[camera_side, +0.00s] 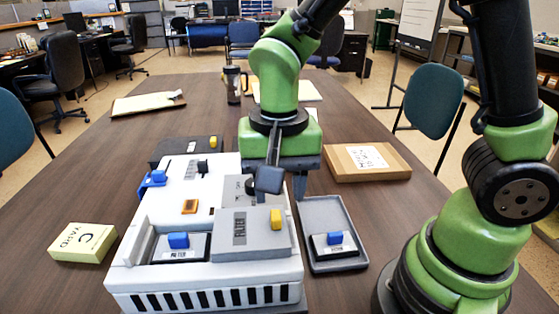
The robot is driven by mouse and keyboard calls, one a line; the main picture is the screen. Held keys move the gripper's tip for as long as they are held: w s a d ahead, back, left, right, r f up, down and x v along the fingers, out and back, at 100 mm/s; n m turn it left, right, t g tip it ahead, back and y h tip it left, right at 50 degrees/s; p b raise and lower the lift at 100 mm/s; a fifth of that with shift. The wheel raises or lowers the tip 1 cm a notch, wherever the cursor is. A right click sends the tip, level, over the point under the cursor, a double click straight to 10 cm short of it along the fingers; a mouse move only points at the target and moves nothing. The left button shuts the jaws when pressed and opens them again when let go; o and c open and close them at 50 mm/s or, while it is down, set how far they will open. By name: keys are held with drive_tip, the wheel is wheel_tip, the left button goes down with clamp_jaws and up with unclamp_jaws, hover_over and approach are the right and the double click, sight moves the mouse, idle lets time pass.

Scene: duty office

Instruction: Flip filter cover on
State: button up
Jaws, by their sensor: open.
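A white machine (215,297) with dark vent slots along its front stands on the table. A flat grey cover (262,243) with a dark label and a yellow tab (276,219) lies over the right front of its top. Left of the cover, an open recess shows a filter block (181,248) with a blue grip (178,240). My gripper (272,186) is open, pointing down above and behind the cover. A dark block in front of it partly hides its fingers. I see nothing held between them.
A grey tray (311,212) right of the machine holds another block with a blue grip (335,239). A yellow box (84,242) lies at left, a brown box (367,162) at right.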

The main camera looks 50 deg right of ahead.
drive_tip(key=shift+r, duration=2.5)
drive_tip(key=shift+r, duration=0.1)
drive_tip(key=s+d+r+n+t+y, duration=0.2)
drive_tip(key=s+d+r+n+t, duration=0.3)
drive_tip(key=s, duration=0.4)
drive_tip(key=shift+s+d+r+t, duration=0.2)
drive_tip(key=shift+d+r+t, duration=0.25)
drive_tip(key=shift+r+t, duration=0.8)
drive_tip(key=shift+r, duration=0.15)
